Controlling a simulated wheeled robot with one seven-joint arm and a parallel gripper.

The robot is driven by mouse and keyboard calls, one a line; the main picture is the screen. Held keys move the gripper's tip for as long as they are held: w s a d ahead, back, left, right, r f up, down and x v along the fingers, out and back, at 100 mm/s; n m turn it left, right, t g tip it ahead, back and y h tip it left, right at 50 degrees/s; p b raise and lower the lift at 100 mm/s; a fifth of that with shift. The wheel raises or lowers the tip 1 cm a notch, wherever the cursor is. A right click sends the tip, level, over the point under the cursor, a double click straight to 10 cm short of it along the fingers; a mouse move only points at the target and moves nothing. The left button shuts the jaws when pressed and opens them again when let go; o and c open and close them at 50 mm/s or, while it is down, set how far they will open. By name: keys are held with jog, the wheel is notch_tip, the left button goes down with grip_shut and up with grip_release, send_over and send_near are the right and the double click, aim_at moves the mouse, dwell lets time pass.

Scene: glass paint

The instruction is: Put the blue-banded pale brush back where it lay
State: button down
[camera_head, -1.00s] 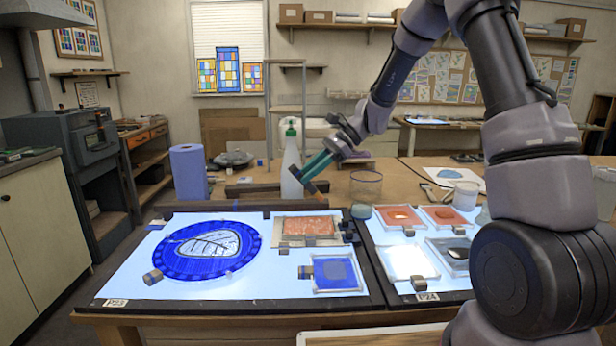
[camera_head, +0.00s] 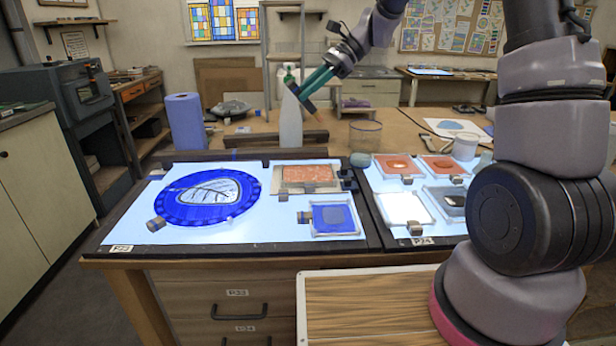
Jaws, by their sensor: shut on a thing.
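My gripper (camera_head: 306,97), with teal fingers, is shut on a thin brush-like thing at its tips. It hangs in the air in front of or beside the white spray bottle (camera_head: 290,125), above the rear of the bench. A small dark bar and a pinkish end show at the fingertips. The brush is too small and partly hidden, so I cannot make out a blue band or pale handle. No spot where the brush lay can be told for certain.
A light table bears a blue round glass piece (camera_head: 212,198), an orange panel (camera_head: 308,177) and a blue panel (camera_head: 333,217). A glass jar (camera_head: 365,137), a white pot (camera_head: 466,147) and a blue paper roll (camera_head: 185,122) stand behind. A wooden board (camera_head: 370,310) lies in front.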

jog(key=shift+r, duration=1.1)
